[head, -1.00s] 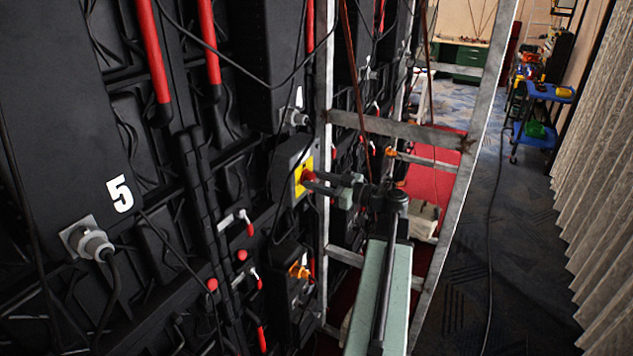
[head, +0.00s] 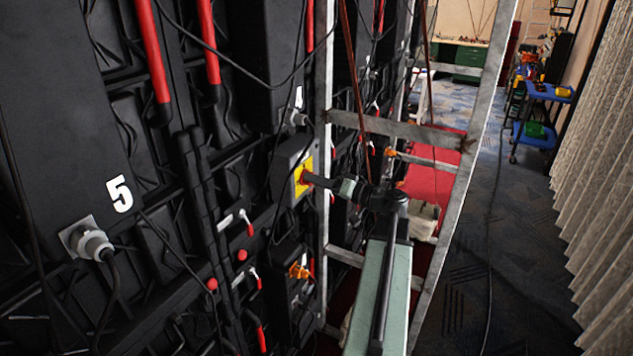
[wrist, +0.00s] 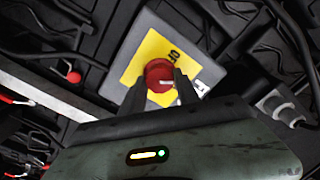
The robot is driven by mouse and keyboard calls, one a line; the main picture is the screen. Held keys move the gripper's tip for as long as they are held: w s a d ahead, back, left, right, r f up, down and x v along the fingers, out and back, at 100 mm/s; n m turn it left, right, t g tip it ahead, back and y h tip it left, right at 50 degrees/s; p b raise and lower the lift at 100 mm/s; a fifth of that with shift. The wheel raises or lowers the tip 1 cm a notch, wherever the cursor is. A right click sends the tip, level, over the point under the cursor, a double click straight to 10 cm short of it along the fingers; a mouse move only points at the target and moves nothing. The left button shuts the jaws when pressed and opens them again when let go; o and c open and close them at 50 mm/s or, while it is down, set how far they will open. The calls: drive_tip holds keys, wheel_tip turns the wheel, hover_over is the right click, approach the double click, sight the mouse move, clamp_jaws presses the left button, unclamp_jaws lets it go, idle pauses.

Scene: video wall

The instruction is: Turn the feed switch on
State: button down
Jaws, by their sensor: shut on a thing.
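The feed switch is a grey box (head: 290,170) with a yellow plate (head: 304,172) on the back of the black video wall. In the wrist view its red round knob (wrist: 158,70) sits on the yellow plate (wrist: 148,52), tilted in the picture, with "OFF" lettering beside it. My gripper (wrist: 160,84) is shut on the red knob, one dark finger on each side. In the head view my gripper (head: 310,178) reaches the yellow plate from the right and hides most of the knob. The knob's exact setting cannot be told.
A metal frame (head: 410,131) with uprights and crossbars stands around my arm. Loose cables hang close by. A grey plug (head: 88,243) beside the number 5 and red handles (head: 151,50) are on the wall panels. The carpeted aisle (head: 500,220) at right is mostly clear.

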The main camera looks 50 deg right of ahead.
drive_tip(key=m, duration=0.6)
drive_tip(key=shift+m, duration=0.4)
idle(0.4)
drive_tip(key=c, duration=0.9)
unclamp_jaws()
drive_tip(key=v, duration=0.7)
drive_tip(key=shift+s+d, duration=0.1)
drive_tip(key=shift+s, duration=0.3)
